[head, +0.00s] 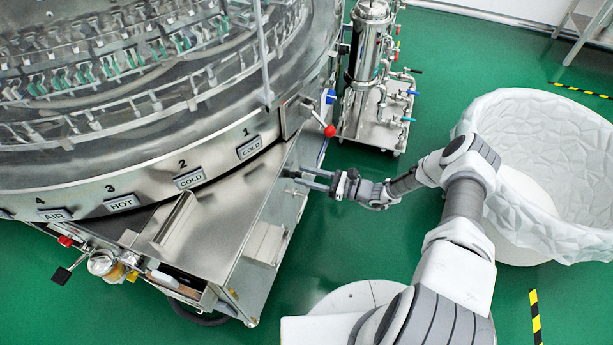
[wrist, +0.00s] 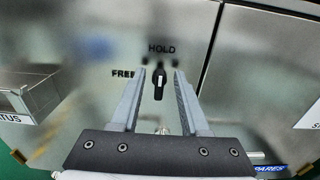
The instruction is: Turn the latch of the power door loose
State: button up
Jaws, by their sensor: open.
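The latch (wrist: 159,84) is a small black knob with a pale mark, in the middle of the wrist view. It stands upright in line with the word HOLD (wrist: 161,48) above it; the word FREE (wrist: 123,73) is to its upper left. It sits on a grey metal panel, the power door (wrist: 235,30) or its surround; I cannot tell which. My gripper (wrist: 161,71) is open, with one finger on each side of the latch; contact is not clear. In the head view my gripper (head: 298,177) is at the washer's side, and the latch cannot be made out.
The rotary washer (head: 150,160) fills the left of the head view. A red-knobbed lever (head: 329,131) is above my gripper. A steel filter unit (head: 368,45) stands behind, and a white round tub (head: 560,165) is at right.

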jog(key=shift+c, duration=0.2)
grip_shut()
jog(key=shift+n, duration=0.3)
jog(key=n, duration=0.2)
jog(key=shift+s+a+n, duration=0.1)
jog(key=shift+s+n, duration=0.1)
jog(key=shift+n, duration=0.2)
jog(key=n, duration=0.4)
jog(key=shift+s+f+n+b, duration=0.2)
jog(key=shift+n+b, duration=0.1)
jog(key=shift+b, duration=0.05)
jog(key=n, duration=0.4)
jog(key=shift+s+a+f+n, duration=0.15)
jog(key=shift+s+f+n, duration=0.05)
jog(key=shift+f+n, duration=0.3)
jog(key=shift+n, duration=1.9)
